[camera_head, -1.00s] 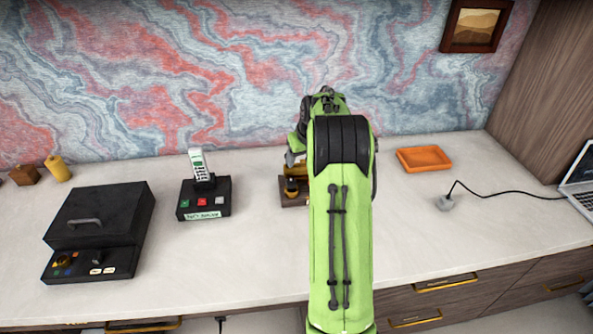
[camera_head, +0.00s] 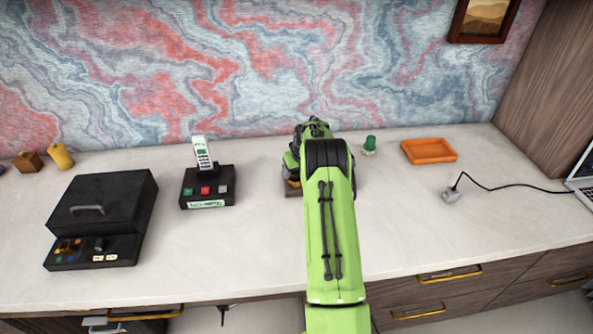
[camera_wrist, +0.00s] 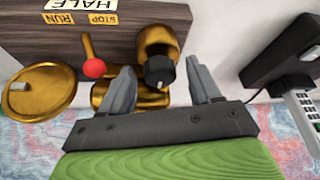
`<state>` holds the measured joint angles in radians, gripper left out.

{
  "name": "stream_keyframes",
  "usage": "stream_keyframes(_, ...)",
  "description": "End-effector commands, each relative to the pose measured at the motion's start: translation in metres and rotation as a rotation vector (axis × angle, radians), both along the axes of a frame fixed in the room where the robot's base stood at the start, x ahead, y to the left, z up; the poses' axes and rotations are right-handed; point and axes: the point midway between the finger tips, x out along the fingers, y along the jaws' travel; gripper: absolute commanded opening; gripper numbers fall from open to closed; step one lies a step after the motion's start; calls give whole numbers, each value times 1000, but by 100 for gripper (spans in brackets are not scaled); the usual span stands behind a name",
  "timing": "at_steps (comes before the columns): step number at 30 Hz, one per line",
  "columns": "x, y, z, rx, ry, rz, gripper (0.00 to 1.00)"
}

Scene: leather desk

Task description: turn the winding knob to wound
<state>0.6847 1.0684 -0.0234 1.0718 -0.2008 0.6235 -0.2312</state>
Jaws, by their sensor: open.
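The wind-up device is a brass mechanism on a wooden base (camera_wrist: 125,40), seen close in the wrist view. A black knob (camera_wrist: 158,72) on a brass housing (camera_wrist: 157,42) looks like the winding knob. Labels on the base read HALF, RUN and STOP; no "wound" label is readable. My gripper (camera_wrist: 160,66) is open, with one finger on each side of the black knob in the picture; contact cannot be told. A lever with a red ball (camera_wrist: 95,68) and a brass disc (camera_wrist: 38,92) lie left. In the head view my arm hides most of the device; part of its base (camera_head: 291,190) shows.
A black telephone dock (camera_head: 207,187) stands left of the device, and a black lidded box (camera_head: 100,205) farther left. A green cactus-like object (camera_head: 369,147) and an orange tray (camera_head: 429,150) stand right. A cable with a grey plug (camera_head: 451,195) crosses the right side.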

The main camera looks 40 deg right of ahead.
Motion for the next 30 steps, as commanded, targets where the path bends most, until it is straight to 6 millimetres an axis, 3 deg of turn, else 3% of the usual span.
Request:
stream_keyframes(2, 0, 0, 0, 0, 0, 0, 58)
stream_keyframes(12, 0, 0, 0, 0, 0, 0, 6)
stream_keyframes(22, 0, 1, 0, 0, 1, -50, 6)
stream_keyframes(30, 1, 2, 0, 0, 1, -226, 6)
